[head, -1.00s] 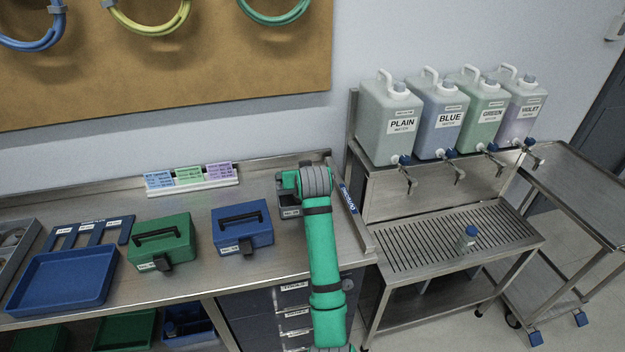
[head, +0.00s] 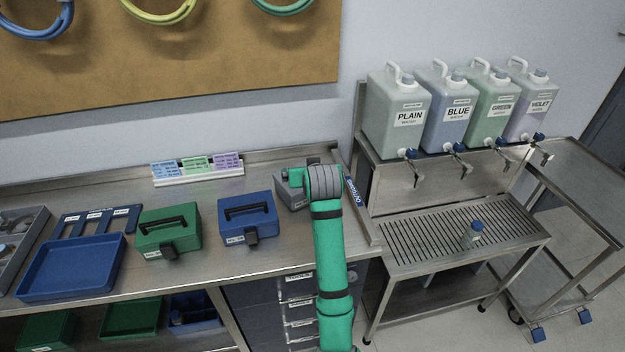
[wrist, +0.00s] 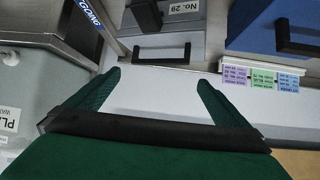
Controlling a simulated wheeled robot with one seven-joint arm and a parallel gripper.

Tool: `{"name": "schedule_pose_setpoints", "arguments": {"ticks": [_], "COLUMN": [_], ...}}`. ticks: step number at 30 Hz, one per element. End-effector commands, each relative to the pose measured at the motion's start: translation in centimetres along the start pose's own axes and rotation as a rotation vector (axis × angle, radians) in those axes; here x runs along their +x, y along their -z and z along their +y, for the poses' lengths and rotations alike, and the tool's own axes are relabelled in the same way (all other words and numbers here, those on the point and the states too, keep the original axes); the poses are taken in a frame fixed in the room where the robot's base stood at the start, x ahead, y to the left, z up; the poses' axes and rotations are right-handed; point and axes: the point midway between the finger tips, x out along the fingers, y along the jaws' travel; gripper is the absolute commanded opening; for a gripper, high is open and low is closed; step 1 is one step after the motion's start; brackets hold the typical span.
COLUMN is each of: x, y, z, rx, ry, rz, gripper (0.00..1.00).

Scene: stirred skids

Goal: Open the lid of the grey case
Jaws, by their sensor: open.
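The grey case (head: 291,194) stands on the steel bench, right of the blue case, partly hidden behind my arm in the head view. In the wrist view the grey case (wrist: 195,40) is at the top centre. Its lid looks shut, with a black handle (wrist: 162,51), a dark latch (wrist: 147,14) and a "No. 29" label. My gripper (wrist: 158,88) is open and empty, its two green fingers apart and pointing toward the handle side, not visibly touching the case.
The blue case (head: 247,217) and green case (head: 168,231) stand to the left, beside a blue tray (head: 70,268). A label stand (head: 198,174) is behind. Water containers (head: 398,110) stand on a rack to the right. Bare bench lies before the cases.

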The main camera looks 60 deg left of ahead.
Motion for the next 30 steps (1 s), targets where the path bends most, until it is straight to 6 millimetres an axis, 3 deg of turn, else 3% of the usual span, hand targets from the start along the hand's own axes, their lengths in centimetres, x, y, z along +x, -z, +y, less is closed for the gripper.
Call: {"name": "schedule_pose_setpoints", "arguments": {"ticks": [30], "x": [-5.9], "y": [-1.4], "z": [-0.1], "rx": [0.001], "ry": [0.000], "rz": [0.000], "gripper": [1.00]}}
